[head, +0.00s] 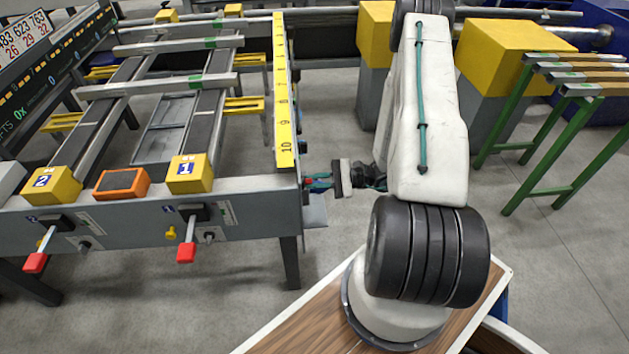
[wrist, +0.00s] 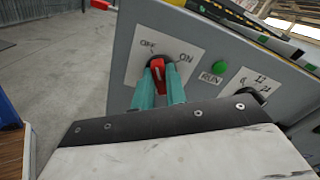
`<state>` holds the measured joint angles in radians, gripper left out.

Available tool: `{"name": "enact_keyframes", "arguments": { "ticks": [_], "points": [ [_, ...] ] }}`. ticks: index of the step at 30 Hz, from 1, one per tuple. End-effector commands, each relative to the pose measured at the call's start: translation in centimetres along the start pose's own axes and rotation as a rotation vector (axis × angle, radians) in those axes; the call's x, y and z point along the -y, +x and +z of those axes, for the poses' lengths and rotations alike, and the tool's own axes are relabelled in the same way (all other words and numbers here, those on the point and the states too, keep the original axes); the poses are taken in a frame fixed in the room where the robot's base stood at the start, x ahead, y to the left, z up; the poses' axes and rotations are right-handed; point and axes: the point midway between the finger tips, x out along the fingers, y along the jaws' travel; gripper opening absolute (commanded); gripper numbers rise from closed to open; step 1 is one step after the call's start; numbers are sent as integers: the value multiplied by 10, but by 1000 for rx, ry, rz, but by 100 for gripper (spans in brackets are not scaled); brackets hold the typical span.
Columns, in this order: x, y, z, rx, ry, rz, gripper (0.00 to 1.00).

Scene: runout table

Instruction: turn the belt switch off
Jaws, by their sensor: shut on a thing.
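The belt switch is a red knob (wrist: 158,76) on a black round base, set in a white plate (wrist: 130,72) marked OFF at upper left and ON at upper right. The knob's upper end points roughly up, nearer the OFF mark than the ON mark; its exact setting is hard to tell. My gripper (wrist: 161,88) has its two teal fingers shut on the knob, one on each side. In the head view, my gripper (head: 314,182) reaches left to the end face of the runout table (head: 255,196), where the switch plate is hidden.
A green lamp (wrist: 219,67) above a RUN label and a black selector (wrist: 249,94) sit right of the switch. Two red-handled levers (head: 186,252) (head: 36,262) stick out of the table's front. Yellow blocks (head: 510,55) and green trestles (head: 545,140) stand to the right.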

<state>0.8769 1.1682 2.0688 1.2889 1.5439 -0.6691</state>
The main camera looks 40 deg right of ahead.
Motion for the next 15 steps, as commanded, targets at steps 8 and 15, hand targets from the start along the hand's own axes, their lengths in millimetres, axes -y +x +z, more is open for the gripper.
{"name": "enact_keyframes", "arguments": {
  "ticks": [8,15],
  "points": [
    [1,0,-1,-2,-155,-2,0],
    [1,0,-1,-2,-215,-3,0]
  ]
}}
